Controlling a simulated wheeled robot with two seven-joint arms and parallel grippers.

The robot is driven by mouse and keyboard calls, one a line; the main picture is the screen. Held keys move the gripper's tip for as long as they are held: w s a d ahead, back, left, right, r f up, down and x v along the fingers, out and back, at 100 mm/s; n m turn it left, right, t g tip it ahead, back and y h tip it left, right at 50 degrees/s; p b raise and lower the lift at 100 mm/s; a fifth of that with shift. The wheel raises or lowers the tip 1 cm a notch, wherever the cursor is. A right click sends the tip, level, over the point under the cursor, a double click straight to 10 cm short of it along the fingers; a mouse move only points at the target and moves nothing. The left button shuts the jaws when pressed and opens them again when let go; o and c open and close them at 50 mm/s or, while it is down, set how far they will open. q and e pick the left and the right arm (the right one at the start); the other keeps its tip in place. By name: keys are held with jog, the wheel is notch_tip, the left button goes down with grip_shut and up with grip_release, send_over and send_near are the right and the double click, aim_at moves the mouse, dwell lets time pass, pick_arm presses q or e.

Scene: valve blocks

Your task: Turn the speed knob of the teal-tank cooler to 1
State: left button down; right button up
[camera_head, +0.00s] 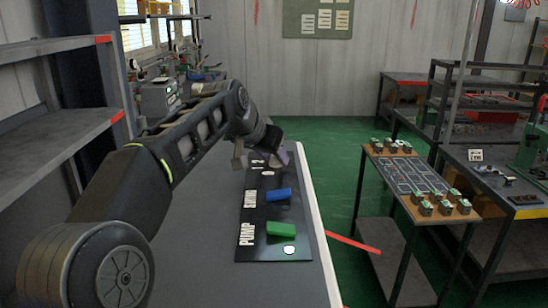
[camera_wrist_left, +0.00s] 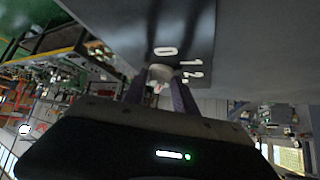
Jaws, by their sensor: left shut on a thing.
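A small pale round knob (camera_wrist_left: 160,73) sits on a dark panel face in the left wrist view. White numerals 0, 1 and 2 (camera_wrist_left: 191,69) are printed beside it. My left gripper (camera_wrist_left: 160,88) is shut on the knob, with one finger on each side. A small reddish mark shows on the knob, but I cannot tell which numeral it points to. In the head view my left gripper (camera_head: 276,156) is at the far end of the black panel (camera_head: 268,220), and my arm and gripper hide the knob. I cannot make out a teal tank. My right gripper is not in view.
The panel also carries a blue block (camera_head: 278,194), a green block (camera_head: 281,229) and a white round piece (camera_head: 289,250) at its near end. Grey shelves (camera_head: 60,130) stand at left. A table with small parts (camera_head: 415,178) stands at right, across open green floor (camera_head: 335,165).

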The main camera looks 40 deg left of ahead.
pick_arm(q)
jog(key=shift+a+m+h, duration=0.1)
jog(key=shift+m+h, duration=0.5)
jog(key=shift+m, duration=0.1)
jog(key=shift+a+m+h, duration=0.1)
jog(key=shift+m+h, duration=0.5)
jog(key=shift+m, duration=0.1)
jog(key=shift+a+r+m+h+p, duration=0.15)
jog(key=shift+m+h+p, duration=0.35)
jog(key=shift+m+h, duration=0.8)
jog(key=shift+m, duration=0.3)
jog(key=c, duration=1)
grip_release()
